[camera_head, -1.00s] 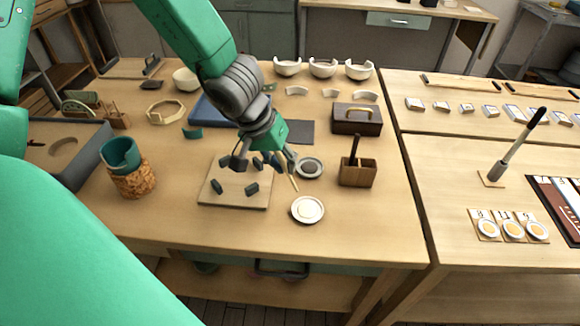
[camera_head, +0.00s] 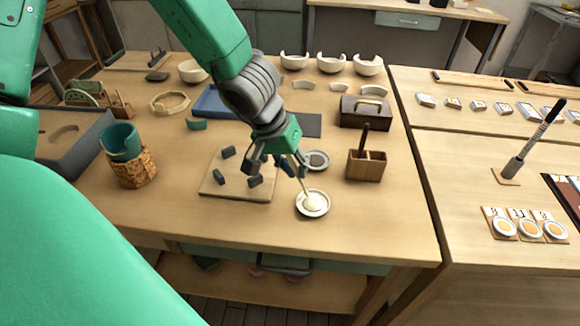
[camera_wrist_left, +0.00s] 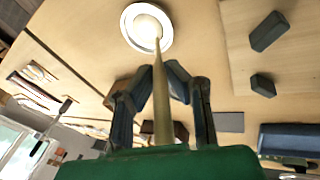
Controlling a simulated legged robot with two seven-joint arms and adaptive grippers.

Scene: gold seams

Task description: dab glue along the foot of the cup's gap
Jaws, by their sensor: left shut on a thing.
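The teal cup (camera_head: 122,140) stands in a rough brown holder (camera_head: 134,174) at the left of the table. Its rim looks uneven; I cannot make out the foot of its gap. My left gripper (camera_head: 272,165) is shut on a thin pale stick (camera_head: 302,180), which points down and forward. The stick's tip is at the pale glue in a small white dish (camera_head: 325,208). In the left wrist view the stick (camera_wrist_left: 160,90) runs between the fingers to the dish (camera_wrist_left: 126,30), its end covered by a pale blob. My right gripper is not in view.
A board (camera_head: 215,190) with several dark blocks lies left of the dish. A grey round dish (camera_head: 317,160) and a wooden holder (camera_head: 367,165) stand behind and right. A blue tray (camera_head: 210,103) lies farther back. The table's front is clear.

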